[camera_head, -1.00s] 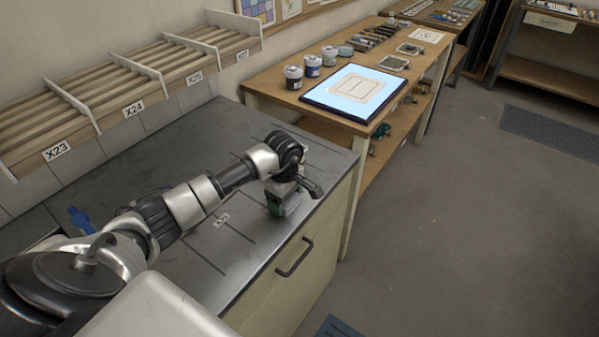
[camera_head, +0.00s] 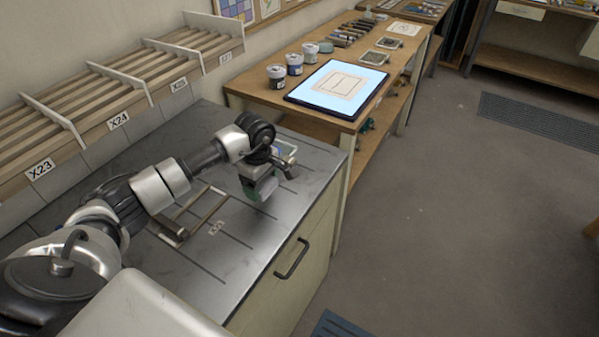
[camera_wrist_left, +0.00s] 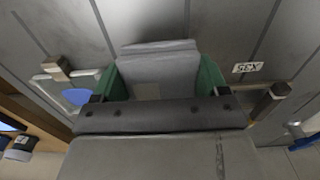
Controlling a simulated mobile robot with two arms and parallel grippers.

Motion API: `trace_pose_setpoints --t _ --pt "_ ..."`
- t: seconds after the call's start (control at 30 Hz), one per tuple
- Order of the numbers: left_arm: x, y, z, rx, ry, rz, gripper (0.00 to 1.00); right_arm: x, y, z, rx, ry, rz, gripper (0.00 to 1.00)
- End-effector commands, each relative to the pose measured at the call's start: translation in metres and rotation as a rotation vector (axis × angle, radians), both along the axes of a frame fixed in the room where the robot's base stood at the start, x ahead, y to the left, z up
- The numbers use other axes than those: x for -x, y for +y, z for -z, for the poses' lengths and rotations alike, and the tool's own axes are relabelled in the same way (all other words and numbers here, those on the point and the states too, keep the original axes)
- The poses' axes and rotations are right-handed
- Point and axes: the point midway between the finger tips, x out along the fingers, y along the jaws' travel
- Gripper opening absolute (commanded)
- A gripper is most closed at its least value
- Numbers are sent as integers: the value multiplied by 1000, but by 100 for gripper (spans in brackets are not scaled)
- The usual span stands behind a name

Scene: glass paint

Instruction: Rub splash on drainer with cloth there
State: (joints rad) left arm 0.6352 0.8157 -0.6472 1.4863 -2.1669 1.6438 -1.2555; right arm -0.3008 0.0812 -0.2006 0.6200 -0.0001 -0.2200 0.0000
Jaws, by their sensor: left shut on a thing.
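My left gripper (camera_head: 262,186) is over the grey metal drainer top (camera_head: 190,262), its fingers pointing down. It is shut on a grey folded cloth (camera_wrist_left: 155,68), which sits between green finger pads in the left wrist view. In the head view the cloth is mostly hidden by the gripper, and I cannot tell whether it touches the metal. A blue patch (camera_wrist_left: 77,97) shows beside a pale, clear-edged item at the left of the wrist view. I cannot tell whether it is the splash. My right gripper is not in view.
A wooden frame (camera_head: 181,234) lies on the drainer left of my gripper. A label (camera_head: 216,228) marks the top nearby. A slatted rack (camera_head: 100,92) runs along the wall. A wooden table (camera_head: 238,88) with jars and a lit panel (camera_head: 338,86) adjoins. The floor at right is open.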

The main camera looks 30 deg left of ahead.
Motion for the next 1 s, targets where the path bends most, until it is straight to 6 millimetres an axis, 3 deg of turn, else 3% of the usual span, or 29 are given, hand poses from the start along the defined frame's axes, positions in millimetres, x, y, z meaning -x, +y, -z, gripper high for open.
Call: trace_pose_setpoints --t 0.4,1.0 --pt "2 7 -37 0 -1 -12 55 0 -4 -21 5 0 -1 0" --pt "2 8 -39 0 0 -13 55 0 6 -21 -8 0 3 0"
